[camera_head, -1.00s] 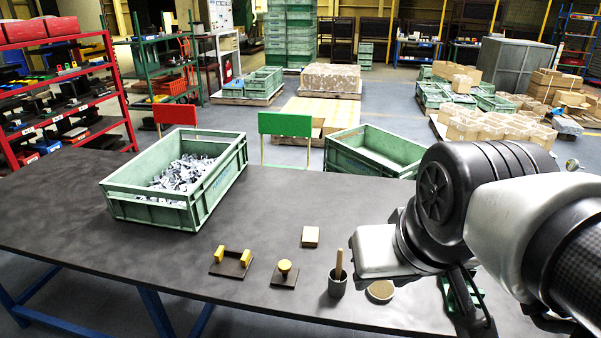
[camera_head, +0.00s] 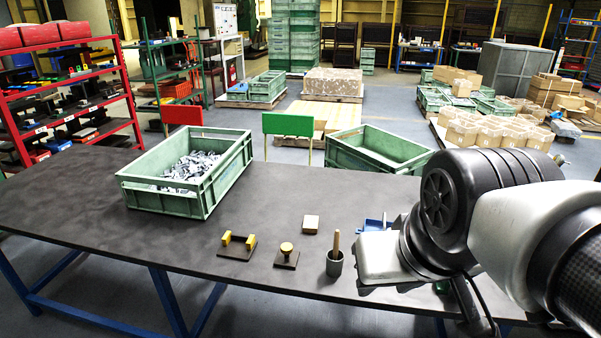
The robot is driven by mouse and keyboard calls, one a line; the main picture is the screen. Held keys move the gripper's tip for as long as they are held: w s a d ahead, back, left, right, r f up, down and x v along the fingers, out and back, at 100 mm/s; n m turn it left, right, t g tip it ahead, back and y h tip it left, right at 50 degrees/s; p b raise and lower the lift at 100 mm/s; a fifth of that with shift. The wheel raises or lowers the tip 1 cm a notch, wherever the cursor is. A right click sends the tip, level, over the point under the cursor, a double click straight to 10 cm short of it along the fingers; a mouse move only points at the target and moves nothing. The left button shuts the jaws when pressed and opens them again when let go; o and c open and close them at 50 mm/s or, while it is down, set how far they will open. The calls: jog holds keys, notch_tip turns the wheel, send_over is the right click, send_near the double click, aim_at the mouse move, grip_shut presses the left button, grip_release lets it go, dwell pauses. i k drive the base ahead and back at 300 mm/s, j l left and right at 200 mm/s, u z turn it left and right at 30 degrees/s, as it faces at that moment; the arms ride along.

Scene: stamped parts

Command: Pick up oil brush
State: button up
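The oil brush appears to be the upright wooden handle (camera_head: 336,242) standing in a small dark grey cup (camera_head: 334,264) near the table's front edge. Its lower end is hidden inside the cup. My arm comes in from the right, and its pale grey end part hangs over the table just right of the cup, apart from the handle in the picture. My gripper's fingers cannot be made out, so whether they are open or shut does not show.
A green crate of metal parts (camera_head: 157,203) stands on the dark table (camera_head: 70,210). A blue item (camera_head: 374,225) is partly behind my arm.

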aim_at(337, 233)
jog(key=z, duration=0.35)
jog(key=u, duration=0.35)
jog(key=i, duration=0.4)
jog(key=k, duration=0.4)
jog(key=i+j+z, duration=0.5)
jog(key=i+j, duration=0.2)
jog(key=i, duration=0.05)
